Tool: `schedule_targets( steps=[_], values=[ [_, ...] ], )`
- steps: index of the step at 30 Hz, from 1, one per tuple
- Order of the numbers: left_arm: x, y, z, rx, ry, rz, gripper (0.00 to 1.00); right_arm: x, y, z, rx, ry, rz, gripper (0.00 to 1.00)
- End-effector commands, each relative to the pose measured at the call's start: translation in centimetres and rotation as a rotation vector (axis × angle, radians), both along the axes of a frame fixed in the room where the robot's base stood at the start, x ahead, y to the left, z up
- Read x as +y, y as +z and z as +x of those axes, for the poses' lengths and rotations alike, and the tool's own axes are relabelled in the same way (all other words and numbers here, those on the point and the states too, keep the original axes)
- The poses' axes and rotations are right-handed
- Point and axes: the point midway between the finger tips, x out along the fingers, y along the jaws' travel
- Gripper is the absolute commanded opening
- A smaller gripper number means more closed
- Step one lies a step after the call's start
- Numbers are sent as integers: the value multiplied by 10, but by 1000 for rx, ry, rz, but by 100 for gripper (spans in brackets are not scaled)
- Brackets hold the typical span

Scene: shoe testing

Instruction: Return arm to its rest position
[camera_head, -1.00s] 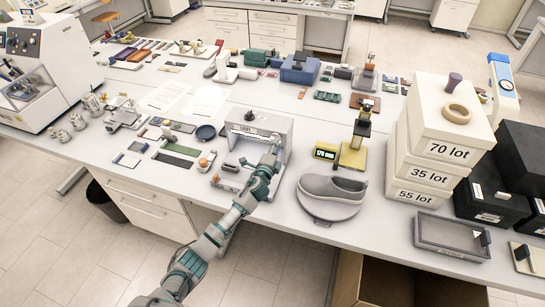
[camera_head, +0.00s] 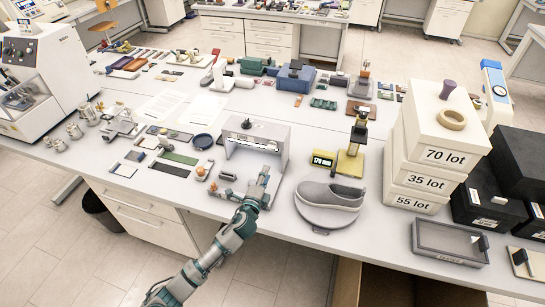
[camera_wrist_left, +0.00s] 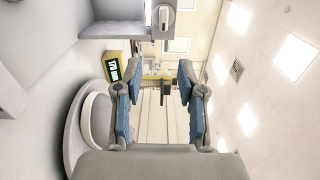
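My left arm enters the head view from the bottom, and its gripper (camera_head: 264,176) is over the front of the table, just in front of the grey-white testing machine (camera_head: 283,152). In the left wrist view the two fingers of my left gripper (camera_wrist_left: 163,100) stand apart with nothing between them, so it is open and empty. The grey shoe (camera_head: 332,196) rests on a round grey base to the right of the gripper. My right gripper is in neither view.
The yellow device with a digital display (camera_head: 324,159) stands behind the shoe. White lot boxes (camera_head: 440,157) are stacked at the right, beside black boxes (camera_head: 490,205). A grey tray (camera_head: 450,258) lies near the front edge. Small parts and samples cover the table's left side.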

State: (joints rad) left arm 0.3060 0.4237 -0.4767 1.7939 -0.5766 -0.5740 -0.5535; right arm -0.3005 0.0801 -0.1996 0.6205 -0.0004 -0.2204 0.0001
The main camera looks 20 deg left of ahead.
Motion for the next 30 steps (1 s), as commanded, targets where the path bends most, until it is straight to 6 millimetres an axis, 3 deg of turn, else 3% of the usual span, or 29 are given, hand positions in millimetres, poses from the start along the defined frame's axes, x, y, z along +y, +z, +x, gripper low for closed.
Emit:
schedule_targets(
  steps=[6, 8, 10, 14, 15, 18, 24, 30],
  values=[
    [0, -5, -5, 17, 8, -25, 40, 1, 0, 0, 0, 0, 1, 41],
    [1, -18, -16, 58, 30, -86, 40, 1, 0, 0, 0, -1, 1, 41],
    [4, -42, -39, 142, 82, -210, 40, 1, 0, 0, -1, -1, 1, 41],
    [11, -104, -113, 380, 247, -526, 40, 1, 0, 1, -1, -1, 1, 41],
    [13, -121, -139, 456, 306, -623, 40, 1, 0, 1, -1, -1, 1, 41],
    [15, -152, -197, 613, 440, -803, 40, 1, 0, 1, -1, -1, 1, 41],
    [15, -182, -283, 823, 637, -1007, 40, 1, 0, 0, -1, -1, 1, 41],
    [12, -192, -350, 970, 793, -1131, 40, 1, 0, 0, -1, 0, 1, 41]
  ],
)
